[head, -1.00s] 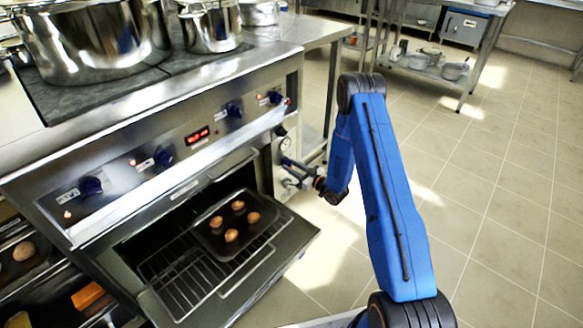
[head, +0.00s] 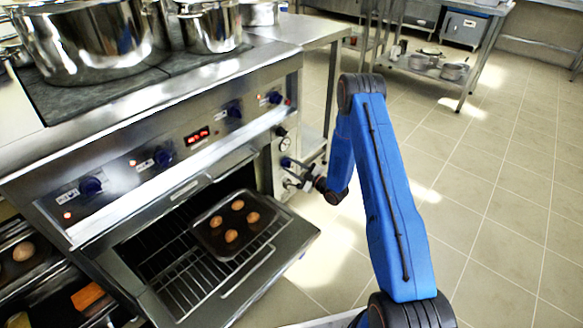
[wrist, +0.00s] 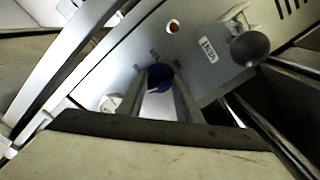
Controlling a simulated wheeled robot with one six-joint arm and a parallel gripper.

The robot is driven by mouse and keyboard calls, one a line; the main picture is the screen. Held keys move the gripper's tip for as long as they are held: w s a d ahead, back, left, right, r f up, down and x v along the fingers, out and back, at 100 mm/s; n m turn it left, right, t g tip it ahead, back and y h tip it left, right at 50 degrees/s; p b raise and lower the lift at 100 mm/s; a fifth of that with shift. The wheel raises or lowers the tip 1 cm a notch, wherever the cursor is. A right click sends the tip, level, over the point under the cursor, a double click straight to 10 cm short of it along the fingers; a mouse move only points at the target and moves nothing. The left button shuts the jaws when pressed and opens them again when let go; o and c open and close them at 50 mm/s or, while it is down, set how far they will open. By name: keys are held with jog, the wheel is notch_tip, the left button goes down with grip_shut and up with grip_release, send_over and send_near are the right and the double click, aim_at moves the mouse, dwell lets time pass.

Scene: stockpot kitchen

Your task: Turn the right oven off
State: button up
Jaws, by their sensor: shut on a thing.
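The oven (head: 262,262) stands with its door folded down and a dark tray (head: 212,240) of several round brown pieces on its rack. On the narrow panel (head: 280,148) right of the opening sits a blue knob, which shows in the wrist view (wrist: 160,75) with a pale mark on its face. My gripper (head: 292,172) is at this panel, and its two fingers stand on either side of the knob, shut on it. The fingers hide the knob's sides. A small round light (wrist: 172,26) with a reddish centre is above the knob in the wrist view.
The open door juts out left of my gripper. A dark round knob (wrist: 250,48) is right of it in the wrist view. Large steel pots (head: 95,45) stand on the stovetop above. Open tiled floor (head: 480,190) lies to the right.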

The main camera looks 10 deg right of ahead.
jog(key=shift+n, duration=1.6)
jog(key=o, duration=1)
jog(key=shift+o, duration=0.2)
jog(key=v, duration=1.7)
jog(key=shift+s, duration=0.2)
jog(key=shift+d, duration=0.15)
jog(key=shift+w+r, duration=0.1)
